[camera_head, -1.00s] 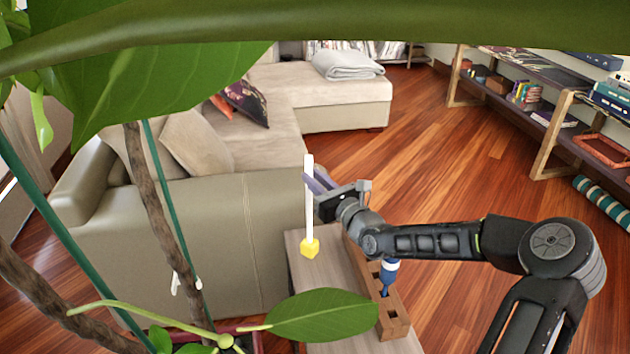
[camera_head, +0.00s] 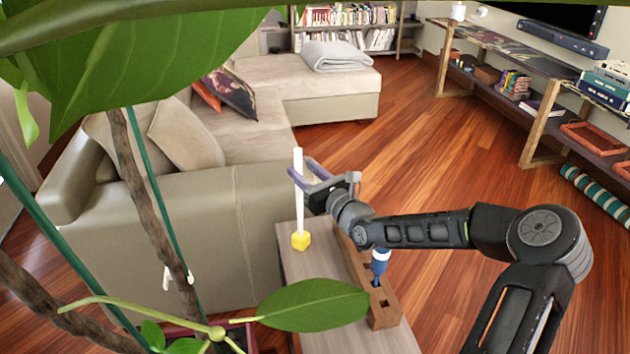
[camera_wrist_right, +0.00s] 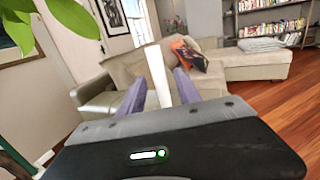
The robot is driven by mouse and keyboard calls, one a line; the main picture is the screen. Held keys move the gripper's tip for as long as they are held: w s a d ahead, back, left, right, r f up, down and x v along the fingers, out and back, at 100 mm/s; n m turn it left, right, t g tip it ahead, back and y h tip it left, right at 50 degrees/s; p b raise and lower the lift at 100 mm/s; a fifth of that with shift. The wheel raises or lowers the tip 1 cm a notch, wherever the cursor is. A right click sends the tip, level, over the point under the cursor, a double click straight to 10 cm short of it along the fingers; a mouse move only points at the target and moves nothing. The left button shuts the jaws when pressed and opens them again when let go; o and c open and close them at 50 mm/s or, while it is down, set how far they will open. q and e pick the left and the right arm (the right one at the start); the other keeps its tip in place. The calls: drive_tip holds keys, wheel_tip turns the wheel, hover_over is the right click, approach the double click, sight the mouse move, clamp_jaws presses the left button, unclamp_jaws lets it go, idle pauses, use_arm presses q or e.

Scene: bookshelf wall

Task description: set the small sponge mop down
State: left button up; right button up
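The small sponge mop (camera_head: 299,205) is upright, with a white handle and a yellow sponge head at its lower end. The sponge head is at the far end of the wooden table top (camera_head: 318,338) and looks to rest on it. My right gripper (camera_head: 303,170) is around the handle's upper part. Its purple fingers look spread, one on each side of the handle. In the right wrist view the white handle (camera_wrist_right: 157,75) stands between the fingers (camera_wrist_right: 160,90) with narrow gaps. My left gripper is not in view.
A wooden block with holes (camera_head: 382,312) holds a blue-and-white item (camera_head: 379,266) beside the mop. A beige sofa (camera_head: 190,230) stands close on the left. Plant leaves (camera_head: 312,305) cover part of the near table. Open floor lies to the right.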

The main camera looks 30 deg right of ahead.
drive_tip(key=s+d+p, duration=0.1)
drive_tip(key=s, duration=1.1)
drive_tip(key=shift+d+f, duration=0.25)
